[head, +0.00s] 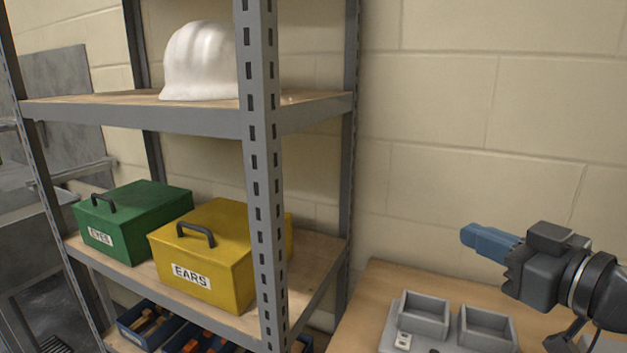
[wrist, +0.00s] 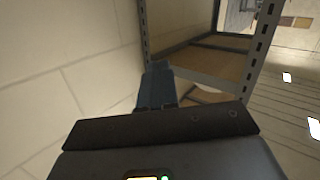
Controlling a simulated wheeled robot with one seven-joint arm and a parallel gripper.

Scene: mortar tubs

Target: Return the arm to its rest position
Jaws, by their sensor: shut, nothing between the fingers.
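My gripper (head: 474,236) is at the right of the head view, raised above the wooden bench. Its blue fingers are together, with nothing between them, and point left toward the shelf rack. The fingers also show in the wrist view (wrist: 156,88), with the rack's upper part beyond them. My gripper touches nothing that I can see.
A grey metal shelf rack (head: 262,180) stands left of my gripper. It holds a white hard hat (head: 200,62), a green box (head: 140,215), and a yellow box (head: 215,255) labelled EARS. Grey tubs (head: 424,318) stand on the bench (head: 385,285) below. A block wall (head: 480,130) is behind.

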